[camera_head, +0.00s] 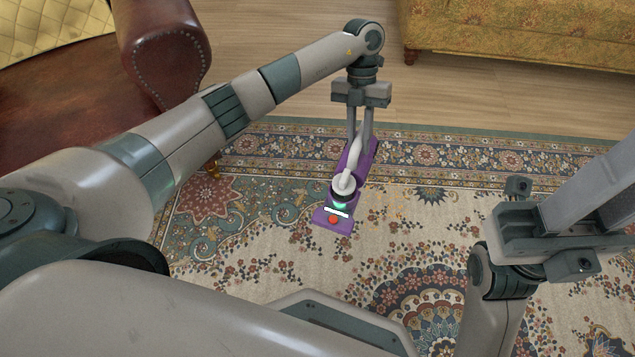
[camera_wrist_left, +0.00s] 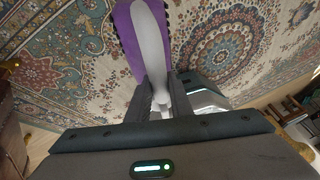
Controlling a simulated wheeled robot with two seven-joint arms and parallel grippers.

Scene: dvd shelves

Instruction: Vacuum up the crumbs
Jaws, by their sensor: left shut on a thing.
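A purple handheld vacuum (camera_head: 339,217) with a pale grey handle, a green light and a red button is low over the rug. My left gripper (camera_head: 361,138) is shut on its handle, coming from above. In the left wrist view the handle (camera_wrist_left: 151,45) runs between the two dark fingers (camera_wrist_left: 160,88), with the purple body behind it. Small yellow-orange specks that look like crumbs (camera_head: 397,203) lie on the rug to the right of the vacuum; the pattern makes them hard to pick out. My right gripper (camera_head: 590,195) is at the right edge, partly cut off and away from the vacuum.
The patterned rug (camera_head: 300,255) covers the floor, with bare wood (camera_head: 290,55) beyond it. A brown leather armchair (camera_head: 165,55) stands at upper left. A yellow patterned sofa (camera_head: 520,35) stands at upper right. The rug right of the vacuum is free of furniture.

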